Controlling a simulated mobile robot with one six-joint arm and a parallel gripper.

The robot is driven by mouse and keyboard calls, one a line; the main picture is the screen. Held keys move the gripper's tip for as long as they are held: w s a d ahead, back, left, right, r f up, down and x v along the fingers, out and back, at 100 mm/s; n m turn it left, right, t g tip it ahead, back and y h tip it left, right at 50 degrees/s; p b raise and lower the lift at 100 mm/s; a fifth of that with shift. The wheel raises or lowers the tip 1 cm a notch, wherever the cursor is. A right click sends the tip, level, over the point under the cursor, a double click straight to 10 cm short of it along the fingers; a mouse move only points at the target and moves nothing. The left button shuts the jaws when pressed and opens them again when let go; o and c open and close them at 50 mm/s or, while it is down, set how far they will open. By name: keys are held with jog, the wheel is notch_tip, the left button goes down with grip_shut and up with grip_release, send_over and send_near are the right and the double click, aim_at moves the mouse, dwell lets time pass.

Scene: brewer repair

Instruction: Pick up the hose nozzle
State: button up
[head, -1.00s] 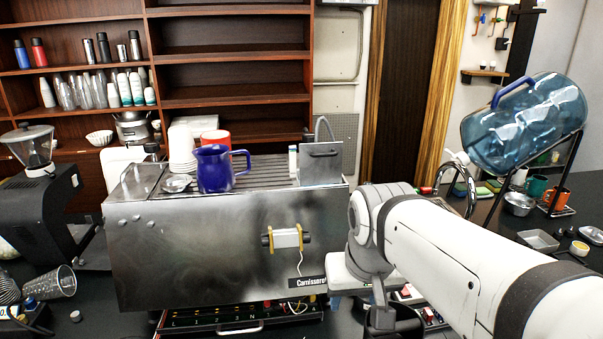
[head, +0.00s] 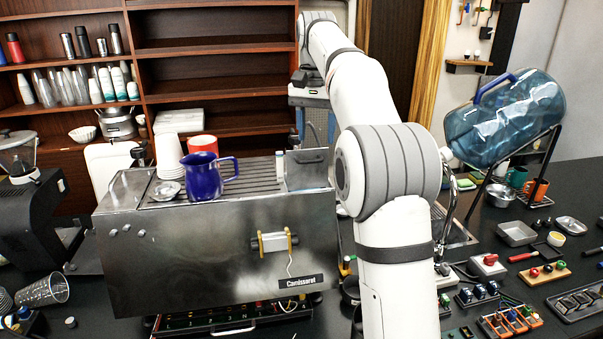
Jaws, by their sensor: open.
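A thin curved grey tube (head: 316,133) stands up behind a small metal box (head: 307,170) at the right rear of the coffee machine. It may be the hose nozzle; the picture is too small to tell. My gripper (head: 313,128) points down over the back right of the machine, jaws open, with the tube showing between or just behind its fingers. I cannot tell whether they touch. My arm hides part of the area behind and right of the machine.
Shelves (head: 215,55) stand behind. A large water bottle (head: 512,118) leans on a rack at right. Several tools and parts cover the right counter.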

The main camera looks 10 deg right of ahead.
jog(key=shift+w+a+f+n, duration=0.25)
jog(key=shift+w+a+n, duration=0.05)
jog(key=shift+w+a, duration=0.75)
jog(key=shift+w+a+f, duration=0.1)
jog(key=shift+a+f, duration=0.15)
jog(key=shift+f, duration=0.6)
jog(key=shift+w+f, duration=0.15)
jog(key=shift+f, duration=2.9)
grip_shut()
